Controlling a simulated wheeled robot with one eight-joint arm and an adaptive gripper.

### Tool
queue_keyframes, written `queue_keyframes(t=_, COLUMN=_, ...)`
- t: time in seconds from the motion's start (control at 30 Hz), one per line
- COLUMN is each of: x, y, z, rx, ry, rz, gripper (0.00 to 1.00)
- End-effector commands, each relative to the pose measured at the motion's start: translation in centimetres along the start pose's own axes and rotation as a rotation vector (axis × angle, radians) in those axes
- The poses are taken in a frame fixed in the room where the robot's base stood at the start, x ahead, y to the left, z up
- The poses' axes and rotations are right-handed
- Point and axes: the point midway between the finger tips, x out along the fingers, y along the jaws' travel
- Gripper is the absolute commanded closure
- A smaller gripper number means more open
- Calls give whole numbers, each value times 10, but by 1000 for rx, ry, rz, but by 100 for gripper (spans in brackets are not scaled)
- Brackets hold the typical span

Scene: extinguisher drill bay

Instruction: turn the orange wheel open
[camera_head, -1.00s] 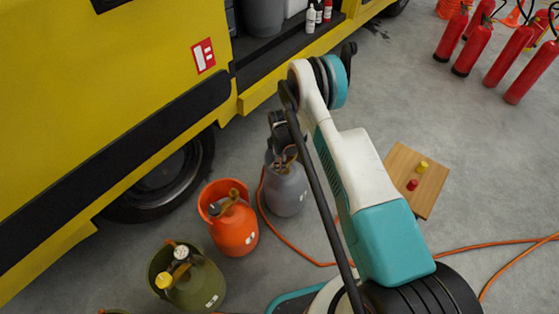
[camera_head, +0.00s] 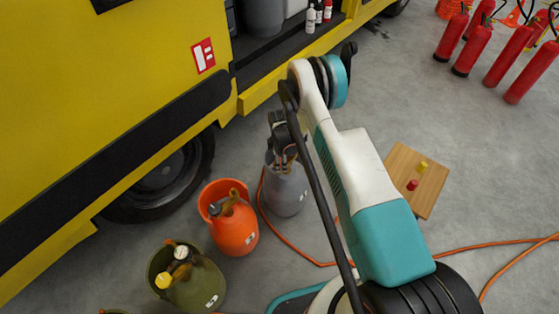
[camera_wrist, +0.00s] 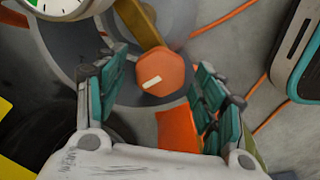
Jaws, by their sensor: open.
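The orange wheel (camera_wrist: 163,72) is a faceted knob with a pale stripe on its face, seen in the wrist view. My gripper (camera_wrist: 161,66) is open, with one finger on each side of the wheel and visible gaps to both. I cannot tell whether the fingertips reach its depth. In the head view my gripper (camera_head: 282,138) is over the top of a grey cylinder (camera_head: 286,190), and the wheel is hidden there. A brass-coloured bar (camera_wrist: 138,22) lies beside the wheel. A dial gauge (camera_wrist: 62,6) shows at the top left of the wrist view.
An orange cylinder (camera_head: 236,232) and an olive one (camera_head: 196,285) stand left of the grey one. A yellow truck (camera_head: 110,80) is close on the left. A wooden board (camera_head: 402,160) with red and yellow knobs is right of my arm. An orange hose (camera_head: 305,254) crosses the floor.

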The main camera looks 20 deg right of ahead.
Motion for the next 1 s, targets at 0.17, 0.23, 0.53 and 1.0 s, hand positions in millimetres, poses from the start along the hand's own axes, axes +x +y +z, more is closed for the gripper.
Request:
queue_keyframes(t=0.17, x=-14, y=0, z=0, rx=0, ry=0, rz=0, gripper=36)
queue_keyframes(t=0.23, x=-24, y=0, z=0, rx=0, ry=0, rz=0, gripper=36)
queue_keyframes(t=0.53, x=-82, y=0, z=0, rx=0, ry=0, rz=0, gripper=36)
queue_keyframes(t=1.0, x=-120, y=0, z=0, rx=0, ry=0, rz=0, gripper=36)
